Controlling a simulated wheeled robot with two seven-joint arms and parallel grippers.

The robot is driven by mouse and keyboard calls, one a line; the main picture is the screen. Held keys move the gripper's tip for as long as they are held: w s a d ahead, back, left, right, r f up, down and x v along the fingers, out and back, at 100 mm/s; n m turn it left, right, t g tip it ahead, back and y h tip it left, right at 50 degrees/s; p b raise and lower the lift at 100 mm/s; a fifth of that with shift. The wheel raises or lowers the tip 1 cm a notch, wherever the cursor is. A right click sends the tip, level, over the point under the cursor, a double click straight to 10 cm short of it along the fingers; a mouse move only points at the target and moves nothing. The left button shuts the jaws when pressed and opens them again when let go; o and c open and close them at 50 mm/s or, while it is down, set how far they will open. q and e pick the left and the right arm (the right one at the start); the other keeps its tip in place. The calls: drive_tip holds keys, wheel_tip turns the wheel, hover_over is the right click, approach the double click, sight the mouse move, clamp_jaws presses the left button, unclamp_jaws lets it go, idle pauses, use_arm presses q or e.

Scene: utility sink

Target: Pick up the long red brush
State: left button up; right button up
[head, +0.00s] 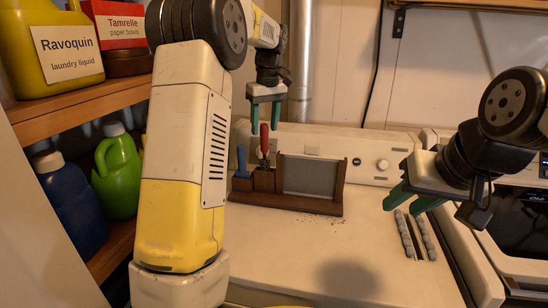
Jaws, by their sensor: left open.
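The red brush (264,140) stands upright in a dark wooden holder (315,206) on the white machine top, its red handle pointing up. My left gripper (265,126) points down with its green fingers apart, one on each side of the handle's top in the picture. Whether they touch the handle cannot be told. A shorter blue-handled tool (241,160) stands in the holder just left of the red brush. My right gripper (412,204) hangs at the right with its green fingers apart and nothing seen between them, well away from the brush.
Wooden shelves at the left hold a yellow laundry bottle (60,80), a red box (118,25), a green jug (117,175) and a dark blue bottle (70,205). Grey rolled items (408,236) lie near my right gripper. The front of the white top (300,255) is clear.

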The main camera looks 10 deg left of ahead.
sight(264, 141)
use_arm(q)
drive_tip(key=f, duration=0.4)
drive_tip(key=w+f, duration=0.1)
drive_tip(key=f, duration=0.1)
drive_tip(key=shift+w+a+f, duration=0.1)
drive_tip(key=shift+a+f, duration=0.05)
drive_tip(key=shift+a, duration=0.25)
drive_tip(key=shift+c, duration=0.4)
clamp_jaws()
idle(0.6)
